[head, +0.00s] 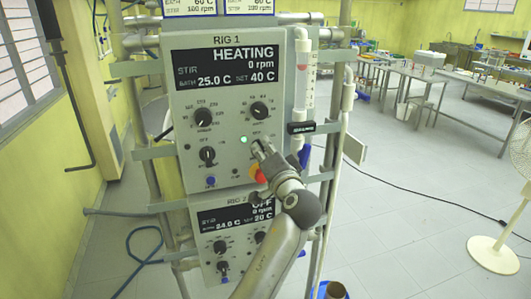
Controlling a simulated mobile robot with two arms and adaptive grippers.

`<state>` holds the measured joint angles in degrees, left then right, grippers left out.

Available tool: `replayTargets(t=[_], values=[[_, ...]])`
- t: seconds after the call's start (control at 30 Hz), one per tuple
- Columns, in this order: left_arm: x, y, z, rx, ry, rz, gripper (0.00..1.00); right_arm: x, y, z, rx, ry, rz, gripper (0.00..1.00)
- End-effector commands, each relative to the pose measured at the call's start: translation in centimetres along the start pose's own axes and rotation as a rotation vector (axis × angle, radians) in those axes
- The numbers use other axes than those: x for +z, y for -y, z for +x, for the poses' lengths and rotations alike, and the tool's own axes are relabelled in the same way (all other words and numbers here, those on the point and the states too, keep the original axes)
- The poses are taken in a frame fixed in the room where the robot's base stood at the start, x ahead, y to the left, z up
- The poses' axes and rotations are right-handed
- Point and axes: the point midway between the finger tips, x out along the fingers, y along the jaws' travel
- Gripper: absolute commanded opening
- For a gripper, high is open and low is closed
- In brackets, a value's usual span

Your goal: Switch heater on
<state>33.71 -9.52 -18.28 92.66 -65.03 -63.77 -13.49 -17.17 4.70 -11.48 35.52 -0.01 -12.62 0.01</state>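The RIG 1 control panel (228,120) faces me, upright on a metal frame. Its display (222,68) reads HEATING, 0 rpm, bath 25.0 C, set 40 C. A small green lamp (244,140) is lit on the panel. Whether the fingers are apart is unclear. My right gripper is not in view.
A red button (257,174) is partly hidden beside my gripper. Two dials and a lower left knob (208,155) are on the panel. The RIG 2 panel (232,240) below reads OFF. A white fan (497,240) stands far right. Open floor lies between.

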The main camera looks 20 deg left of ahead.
Motion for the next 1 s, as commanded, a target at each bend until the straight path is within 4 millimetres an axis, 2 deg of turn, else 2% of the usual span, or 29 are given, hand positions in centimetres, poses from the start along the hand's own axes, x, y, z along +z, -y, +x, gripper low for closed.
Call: replayTargets(t=[0.63,0.77,1.0], values=[[0.1,-0.2,-0.1,0.003,0.001,-0.03,0.37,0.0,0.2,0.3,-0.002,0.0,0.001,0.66],[0.1,-0.2,-0.1,0.003,0.001,-0.118,0.37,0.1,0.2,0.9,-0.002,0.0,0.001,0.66],[0.2,-0.1,-0.1,0.003,0.002,-0.38,0.37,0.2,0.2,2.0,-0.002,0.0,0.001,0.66]])
